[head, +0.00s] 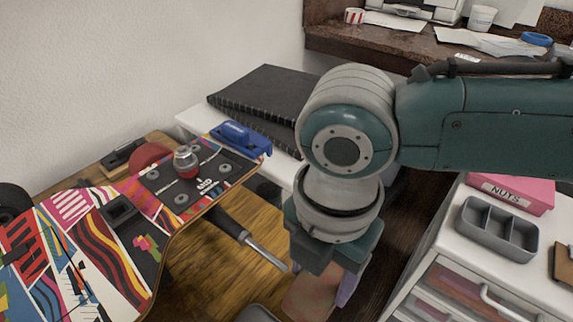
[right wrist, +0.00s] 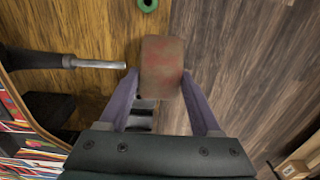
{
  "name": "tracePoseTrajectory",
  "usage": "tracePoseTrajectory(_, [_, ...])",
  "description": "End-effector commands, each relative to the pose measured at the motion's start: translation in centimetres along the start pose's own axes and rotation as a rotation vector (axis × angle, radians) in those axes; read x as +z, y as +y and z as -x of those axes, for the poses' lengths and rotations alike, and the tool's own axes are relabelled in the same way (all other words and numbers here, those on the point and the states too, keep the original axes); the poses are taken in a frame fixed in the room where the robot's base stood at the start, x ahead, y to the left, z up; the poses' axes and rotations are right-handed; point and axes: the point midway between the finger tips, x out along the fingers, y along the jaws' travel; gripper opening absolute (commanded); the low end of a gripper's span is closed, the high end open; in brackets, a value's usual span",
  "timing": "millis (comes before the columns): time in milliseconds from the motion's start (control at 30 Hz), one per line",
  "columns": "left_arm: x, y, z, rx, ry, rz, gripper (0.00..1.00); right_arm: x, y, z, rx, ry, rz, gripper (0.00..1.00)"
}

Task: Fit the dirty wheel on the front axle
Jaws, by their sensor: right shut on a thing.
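The dirty wheel (right wrist: 162,66), dull brown with reddish smears, is held between the purple fingers of my right gripper (right wrist: 159,76). It also shows in the head view (head: 308,294), low beside the board. A bare silver axle (head: 266,254) on a black hanger (head: 227,222) sticks out from under the patterned skateboard (head: 85,245). In the right wrist view the axle (right wrist: 100,64) points at the wheel's left side, with a small gap between tip and wheel. The wheel's bore is hidden. My left gripper is not in view.
A red wheel (head: 151,156) shows at the board's far side. A metal and red part (head: 186,161) stands on the deck. A blue tool (head: 240,138) and black binder (head: 262,93) lie behind. A drawer cabinet at right bears a grey tray (head: 497,230) and pink NUTS box (head: 512,190).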

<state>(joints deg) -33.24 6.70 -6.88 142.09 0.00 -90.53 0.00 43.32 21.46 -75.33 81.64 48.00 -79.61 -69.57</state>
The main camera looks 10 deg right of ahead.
Motion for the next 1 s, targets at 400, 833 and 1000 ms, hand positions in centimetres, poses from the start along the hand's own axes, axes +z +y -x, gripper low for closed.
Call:
tracePoseTrajectory(400, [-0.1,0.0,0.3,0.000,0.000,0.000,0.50,0.0,0.1,0.1,0.001,0.001,0.000,0.07])
tracePoseTrajectory(833, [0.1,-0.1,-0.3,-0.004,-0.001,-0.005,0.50,0.0,1.3,0.0,0.002,0.000,0.000,0.07])
tracePoseTrajectory(1000, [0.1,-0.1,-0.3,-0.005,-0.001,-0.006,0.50,0.0,1.3,0.1,0.002,0.000,0.000,0.07])
